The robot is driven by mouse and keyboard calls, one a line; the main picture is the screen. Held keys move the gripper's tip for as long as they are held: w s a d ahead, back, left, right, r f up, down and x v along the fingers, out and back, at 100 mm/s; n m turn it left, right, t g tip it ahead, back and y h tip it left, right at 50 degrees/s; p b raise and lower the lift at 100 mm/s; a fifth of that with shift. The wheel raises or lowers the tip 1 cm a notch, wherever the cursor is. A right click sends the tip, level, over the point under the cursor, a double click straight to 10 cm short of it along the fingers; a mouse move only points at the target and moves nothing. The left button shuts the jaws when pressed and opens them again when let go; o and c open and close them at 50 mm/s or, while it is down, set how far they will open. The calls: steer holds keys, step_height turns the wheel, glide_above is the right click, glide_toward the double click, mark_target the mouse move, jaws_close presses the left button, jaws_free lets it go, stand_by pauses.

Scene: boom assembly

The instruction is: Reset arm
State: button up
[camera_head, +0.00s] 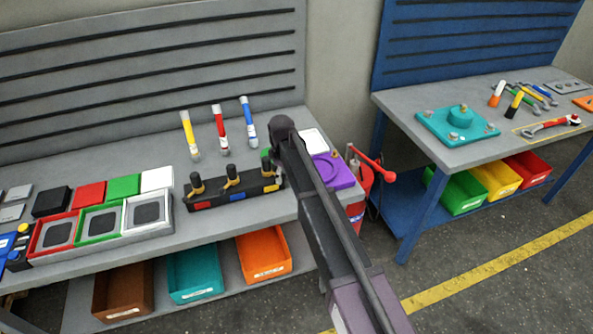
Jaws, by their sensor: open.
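My arm (328,225) rises from the bottom edge, right of centre, and reaches up and left over the right end of the grey workbench (60,172). Its dark far end (284,130) is above the bench beside a black block (235,191) with black-and-tan pieces standing in it. I cannot make out gripper fingers; they appear hidden behind the arm. Nothing held can be seen.
Yellow (190,136), red (220,131) and blue (248,122) capped tubes stand behind the block. Framed trays (100,222) are at left. A purple piece (335,171) lies close to the arm. A blue bench (455,152) stands at right; floor (500,285) before it is clear.

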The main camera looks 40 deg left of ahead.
steer(key=w+d+m, duration=0.1)
steer(key=w+d, duration=0.1)
steer(key=d, duration=0.3)
steer(key=w+d+m, duration=0.2)
steer(key=d, duration=0.4)
steer(key=w+d+m, duration=0.1)
steer(key=w+d, duration=0.2)
steer(key=d, duration=0.3)
steer(key=shift+d+m, duration=0.2)
steer(key=shift+m, duration=0.1)
steer(key=d+m, duration=1)
steer(key=d, duration=2.3)
steer(key=s+d+m, duration=0.2)
steer(key=s+d, duration=0.1)
steer(key=d, duration=0.4)
steer(key=s+d+m, duration=0.3)
steer(key=s+d, duration=0.1)
steer(key=d, duration=0.4)
steer(key=shift+s, duration=0.15)
steer(key=shift+c, duration=0.5)
